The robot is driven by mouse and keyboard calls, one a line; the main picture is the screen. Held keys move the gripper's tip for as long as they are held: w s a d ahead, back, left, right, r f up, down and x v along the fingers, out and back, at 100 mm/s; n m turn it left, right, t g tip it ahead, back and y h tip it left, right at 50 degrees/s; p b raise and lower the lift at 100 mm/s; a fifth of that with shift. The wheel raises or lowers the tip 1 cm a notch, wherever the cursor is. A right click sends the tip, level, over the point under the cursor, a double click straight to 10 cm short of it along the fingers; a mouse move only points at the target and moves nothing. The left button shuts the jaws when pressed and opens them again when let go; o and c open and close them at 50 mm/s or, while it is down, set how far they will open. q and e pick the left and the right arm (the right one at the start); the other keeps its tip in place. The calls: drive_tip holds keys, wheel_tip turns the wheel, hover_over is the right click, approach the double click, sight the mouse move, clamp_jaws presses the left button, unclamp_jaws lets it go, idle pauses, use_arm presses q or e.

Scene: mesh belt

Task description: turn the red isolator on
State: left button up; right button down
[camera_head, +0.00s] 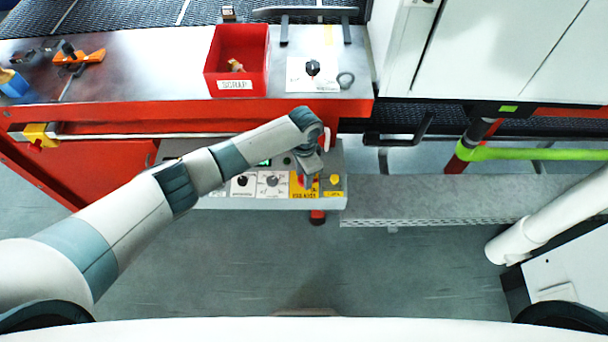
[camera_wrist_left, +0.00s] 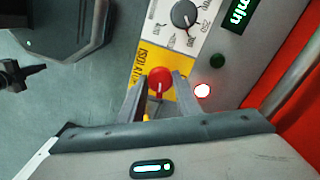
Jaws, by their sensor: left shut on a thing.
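The red isolator (camera_wrist_left: 159,77) is a round red knob with a white line on a yellow plate (camera_wrist_left: 149,58) lettered ISOLATOR. My left gripper (camera_wrist_left: 158,84) has one finger on each side of the knob and is shut on it. In the head view, my left gripper (camera_head: 308,175) reaches down over the yellow plate (camera_head: 303,192) and covers most of the knob. The knob sits on the grey control panel (camera_head: 218,202) below the table's front edge. My right gripper is out of the picture.
A red scrap bin (camera_head: 238,85) stands on the steel table (camera_head: 150,75) above. A green-sleeved bar (camera_head: 540,153) lies to the right. Open floor lies in front.

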use_arm(q)
drive_tip(key=shift+m, duration=1.6)
drive_tip(key=o, duration=1.1)
drive_tip(key=shift+c, duration=0.2)
wheel_tip(320, 180, up, 18)
drive_tip(key=b, duration=0.3)
drive_tip(key=shift+f, duration=0.25)
drive_tip(key=shift+s+f, duration=0.1)
